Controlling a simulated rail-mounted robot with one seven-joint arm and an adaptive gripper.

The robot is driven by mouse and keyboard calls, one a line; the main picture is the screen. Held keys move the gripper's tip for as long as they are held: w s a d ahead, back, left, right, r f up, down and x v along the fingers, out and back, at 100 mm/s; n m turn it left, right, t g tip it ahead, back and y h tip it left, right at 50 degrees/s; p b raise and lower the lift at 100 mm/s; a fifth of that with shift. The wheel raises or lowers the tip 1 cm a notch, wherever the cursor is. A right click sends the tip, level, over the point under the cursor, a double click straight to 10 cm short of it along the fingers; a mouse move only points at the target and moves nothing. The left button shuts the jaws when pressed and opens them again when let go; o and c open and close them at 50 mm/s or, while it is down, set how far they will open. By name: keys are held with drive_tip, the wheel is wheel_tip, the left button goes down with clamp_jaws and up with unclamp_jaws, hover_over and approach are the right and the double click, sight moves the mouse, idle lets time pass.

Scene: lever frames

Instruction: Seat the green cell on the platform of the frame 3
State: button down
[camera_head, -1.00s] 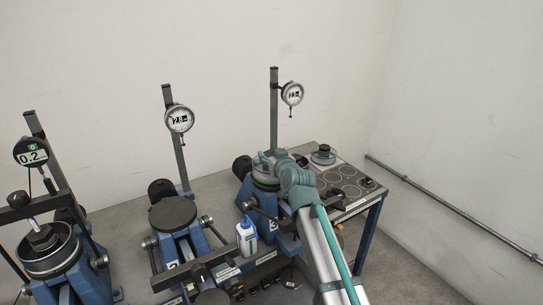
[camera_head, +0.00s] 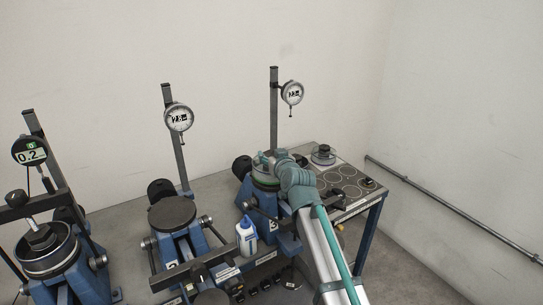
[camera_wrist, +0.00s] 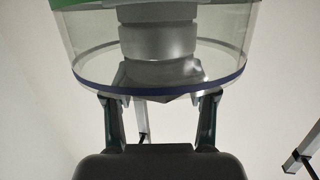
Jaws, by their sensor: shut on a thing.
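The green cell (camera_head: 264,181) is at the platform of frame 3 (camera_head: 262,222), the rightmost frame. In the wrist view the green cell (camera_wrist: 95,42) has a green band at the top, a clear wall, a blue lower rim and a grey metal stem inside. My gripper (camera_head: 268,159) is at the cell's top and shut on it. In the wrist view my gripper's fingers (camera_wrist: 160,105) reach the cell on both sides. The platform is mostly hidden, so I cannot tell whether the cell rests flat on it.
A dial gauge (camera_head: 291,93) hangs on a post above frame 3. A white bottle (camera_head: 246,237) with a blue cap stands left of my arm. The middle frame's platform (camera_head: 172,213) is bare.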

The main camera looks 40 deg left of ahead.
drive_tip(key=shift+f+b, duration=0.25)
drive_tip(key=shift+b, duration=0.15)
idle(0.3)
drive_tip(key=shift+c, duration=1.9)
unclamp_jaws()
drive_tip(key=shift+o, duration=0.6)
drive_tip(key=shift+f, duration=0.15)
wheel_tip(320, 180, up, 10)
drive_tip(key=shift+r, duration=0.1)
drive_tip(key=shift+w+r, duration=0.1)
